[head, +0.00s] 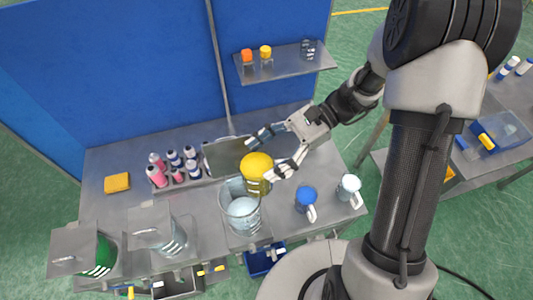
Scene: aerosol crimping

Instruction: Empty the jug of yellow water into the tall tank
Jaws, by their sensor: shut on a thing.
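My gripper (264,158) is shut on the jug of yellow water (257,173). The jug's yellow contents show at its top, and white marks show on its side. It is above and slightly to the right of an open clear tank (243,214) and overlaps its rim in the picture. I cannot tell whether the jug is tilted or touches the rim. The tank has white marks and pale bluish contents. I see no clear yellow stream. The jug's handle is hidden by the fingers.
A blue jug (305,197) and a pale jug (349,186) stand right of the tank. Two lidded tanks, one clear (165,241) and one green (98,259), stand left. A shelf (288,68) hangs above.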

